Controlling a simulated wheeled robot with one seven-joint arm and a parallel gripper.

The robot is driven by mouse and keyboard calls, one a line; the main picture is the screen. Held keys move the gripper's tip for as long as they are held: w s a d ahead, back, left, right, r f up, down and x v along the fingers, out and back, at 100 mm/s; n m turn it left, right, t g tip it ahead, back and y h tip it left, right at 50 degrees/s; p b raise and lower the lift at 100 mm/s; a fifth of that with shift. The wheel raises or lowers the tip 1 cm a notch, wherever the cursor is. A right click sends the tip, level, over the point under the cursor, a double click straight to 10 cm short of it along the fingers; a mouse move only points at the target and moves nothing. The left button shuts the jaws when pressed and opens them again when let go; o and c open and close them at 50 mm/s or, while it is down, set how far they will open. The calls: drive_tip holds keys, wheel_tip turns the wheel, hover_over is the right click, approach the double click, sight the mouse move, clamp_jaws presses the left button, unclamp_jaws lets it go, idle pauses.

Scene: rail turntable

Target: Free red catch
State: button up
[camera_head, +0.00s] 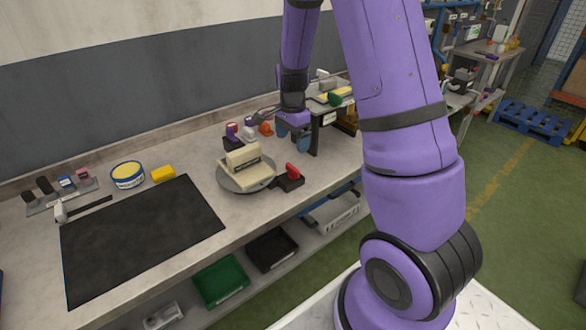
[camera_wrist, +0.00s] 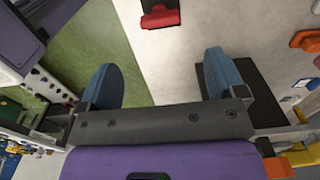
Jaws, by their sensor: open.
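The red catch (camera_head: 292,172) stands on a small dark block (camera_head: 290,184) beside the round grey turntable (camera_head: 228,186), near the bench's front edge. A cream block-shaped part (camera_head: 243,160) sits on the turntable. In the wrist view the red catch (camera_wrist: 160,18) shows at the top edge, partly cut off, ahead of the fingers and apart from them. My gripper (camera_head: 293,132) hangs above the bench behind the catch, its blue fingertips pointing down. In the wrist view my gripper (camera_wrist: 164,76) is open, with nothing between its fingers.
A dark mat (camera_head: 140,235) covers the left of the bench. A yellow block (camera_head: 163,174) and round tub (camera_head: 127,175) stand behind it. Small coloured items, one orange (camera_head: 266,129), stand behind the turntable. A raised stand (camera_head: 316,135) is close right of my gripper.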

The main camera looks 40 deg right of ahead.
sight(293, 166)
wheel_tip(293, 166, down, 11)
drive_tip(key=shift+r, duration=0.1)
idle(0.4)
drive_tip(key=c, duration=0.9)
